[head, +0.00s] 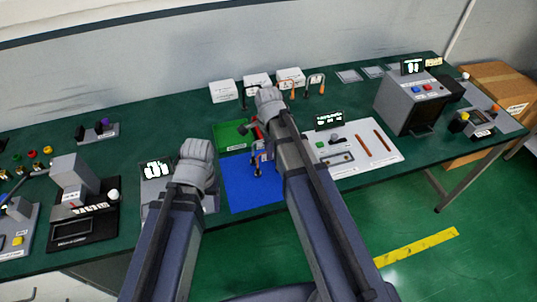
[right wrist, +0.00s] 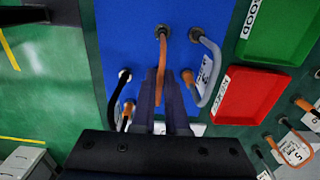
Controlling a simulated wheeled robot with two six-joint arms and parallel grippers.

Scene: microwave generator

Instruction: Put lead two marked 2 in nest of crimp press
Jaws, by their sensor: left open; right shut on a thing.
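In the right wrist view, my right gripper (right wrist: 162,98) is shut on an orange lead (right wrist: 162,50) above a blue mat (right wrist: 130,30). The lead's far end has a dark round terminal. I cannot read a number on the held lead; a white tag under my fingers is mostly hidden. A grey lead (right wrist: 214,60) with a tag lies to the right of my fingers, and a black lead end (right wrist: 124,76) lies to the left. In the head view, my left gripper is hidden behind its arm. I cannot tell which machine is the crimp press, and its nest cannot be made out.
A red tray (right wrist: 250,95) marked reject and a green tray (right wrist: 272,30) marked good are beside the mat. A display unit (head: 157,170) stands left of the mat. A white panel (head: 375,155) and a grey machine (head: 412,98) stand to the right.

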